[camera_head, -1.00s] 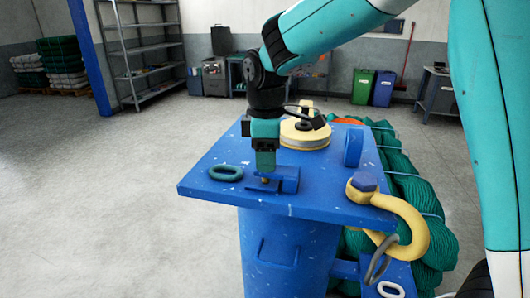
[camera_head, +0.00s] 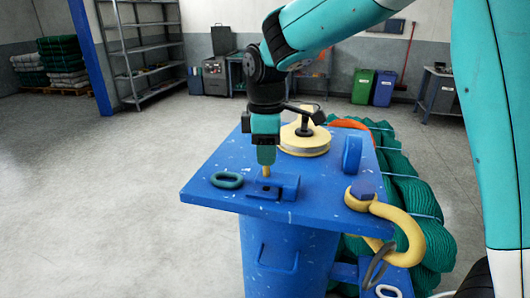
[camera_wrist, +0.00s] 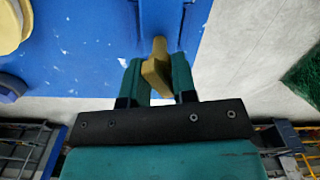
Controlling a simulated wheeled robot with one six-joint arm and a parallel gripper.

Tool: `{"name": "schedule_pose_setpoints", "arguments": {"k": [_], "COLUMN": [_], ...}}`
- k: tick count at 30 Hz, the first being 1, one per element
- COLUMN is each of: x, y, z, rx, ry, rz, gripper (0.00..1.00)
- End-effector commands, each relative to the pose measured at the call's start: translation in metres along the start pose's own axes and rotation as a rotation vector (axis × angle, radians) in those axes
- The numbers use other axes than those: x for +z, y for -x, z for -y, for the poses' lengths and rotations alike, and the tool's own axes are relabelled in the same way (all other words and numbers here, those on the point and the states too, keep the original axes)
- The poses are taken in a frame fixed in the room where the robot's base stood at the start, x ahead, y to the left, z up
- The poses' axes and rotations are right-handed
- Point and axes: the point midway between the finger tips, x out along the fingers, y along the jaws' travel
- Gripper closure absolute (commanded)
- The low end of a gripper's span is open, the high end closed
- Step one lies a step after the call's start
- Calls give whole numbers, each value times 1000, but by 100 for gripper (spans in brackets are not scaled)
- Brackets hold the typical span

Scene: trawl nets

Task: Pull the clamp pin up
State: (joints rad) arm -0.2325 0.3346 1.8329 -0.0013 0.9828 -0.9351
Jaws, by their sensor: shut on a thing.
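The clamp pin (camera_head: 266,171) is a brass-coloured piece hanging below my gripper (camera_head: 265,158) in the head view. My gripper is shut on it and holds it upright above the blue clamp block (camera_head: 286,187) on the blue table. The pin's lower end appears just above a dark hole in the block. In the wrist view the pin (camera_wrist: 157,68) sits between the two green fingers of my gripper (camera_wrist: 159,80). The pin's upper part is hidden by the fingers.
The blue table (camera_head: 225,200) also bears a green ring (camera_head: 227,180), a cream spool (camera_head: 305,141), an upright blue disc (camera_head: 352,153) and a yellow hook with a blue bolt (camera_head: 400,222). Green nets (camera_head: 415,195) lie right of the table. The floor at left is clear.

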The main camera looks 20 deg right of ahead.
Motion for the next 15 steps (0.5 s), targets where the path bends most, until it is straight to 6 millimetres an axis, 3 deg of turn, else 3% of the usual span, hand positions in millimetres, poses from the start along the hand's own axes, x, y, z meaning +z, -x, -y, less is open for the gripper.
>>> {"name": "schedule_pose_setpoints", "arguments": {"k": [6, 7, 10, 15], "x": [-1, -1, -1, -1], "y": [6, 6, 6, 4], "z": [-3, -3, -3, -2], "rx": [15, 16, 15, 11], "ry": [-4, -4, -4, -2], "rz": [-9, -10, -9, -7], "gripper": [100, 72, 49, 48]}}
